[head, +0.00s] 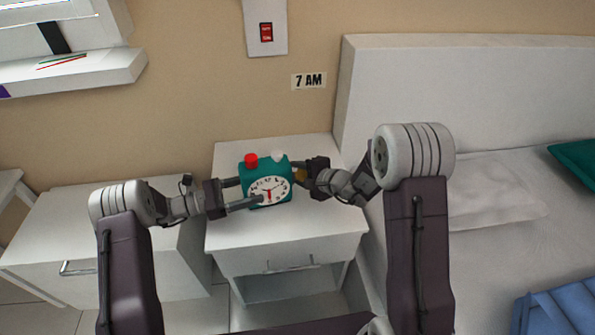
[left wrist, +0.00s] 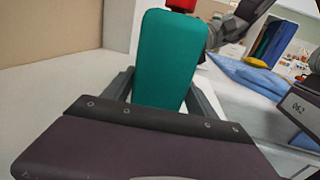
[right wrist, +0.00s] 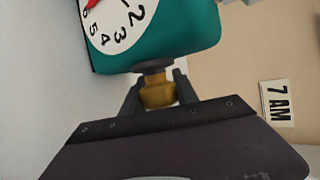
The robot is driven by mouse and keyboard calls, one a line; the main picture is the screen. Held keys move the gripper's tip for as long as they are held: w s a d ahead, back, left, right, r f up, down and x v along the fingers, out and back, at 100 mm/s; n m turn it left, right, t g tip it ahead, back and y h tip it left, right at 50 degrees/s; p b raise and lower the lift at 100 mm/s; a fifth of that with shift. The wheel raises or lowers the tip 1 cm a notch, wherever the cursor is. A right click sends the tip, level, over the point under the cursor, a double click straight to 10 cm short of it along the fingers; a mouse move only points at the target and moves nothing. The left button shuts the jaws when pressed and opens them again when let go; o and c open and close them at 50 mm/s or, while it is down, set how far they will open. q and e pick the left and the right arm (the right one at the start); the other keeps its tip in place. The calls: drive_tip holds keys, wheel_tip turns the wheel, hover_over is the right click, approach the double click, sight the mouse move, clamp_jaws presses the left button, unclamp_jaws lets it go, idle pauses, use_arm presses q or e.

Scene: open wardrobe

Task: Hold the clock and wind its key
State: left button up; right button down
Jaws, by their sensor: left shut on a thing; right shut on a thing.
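The teal clock (head: 282,168) has a white dial with numbers and hands, a red knob and a white knob on top. It stands upright on the white nightstand. My left gripper (head: 244,193) is shut on the clock body from the left, a finger at the front and one behind; the left wrist view shows the clock's teal side (left wrist: 166,62) between the fingers. The brass-coloured key (head: 300,175) sticks out of the clock's right side. My right gripper (head: 297,175) is shut on the key, which shows between its fingers in the right wrist view (right wrist: 158,92).
The nightstand top (head: 290,226) is clear in front of the clock. A bed (head: 490,200) with pillows stands to the right and a white cabinet (head: 100,225) to the left. The wall carries a "7 AM" sign (head: 309,81) and a red switch (head: 266,32).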

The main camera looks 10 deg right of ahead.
drive_tip(key=g, duration=0.1)
drive_tip(key=g+h, duration=0.1)
drive_tip(key=g, duration=0.1)
drive_tip(key=s+f+m+g, duration=0.1)
drive_tip(key=g, duration=0.1)
drive_tip(key=shift+a, duration=0.2)
drive_tip(key=shift+s+d+f+m+g+h, duration=0.1)
drive_tip(key=shift+s+m+g+h, duration=0.15)
drive_tip(key=shift+g, duration=0.65)
drive_tip(key=shift+s+f+m+g+h, duration=0.15)
drive_tip(key=shift+m+g+h, duration=0.1)
drive_tip(key=shift+g, duration=0.65)
drive_tip(key=shift+s, duration=0.15)
drive_tip(key=c, duration=0.9)
unclamp_jaws()
drive_tip(key=shift+c, duration=0.2)
drive_tip(key=shift+d, duration=0.15)
drive_tip(key=shift+r, duration=0.1)
drive_tip(key=shift+d+r, duration=0.1)
drive_tip(key=shift+r, duration=0.1)
drive_tip(key=v, duration=1.1)
drive_tip(key=shift+r, duration=0.25)
drive_tip(key=shift+d, duration=0.1)
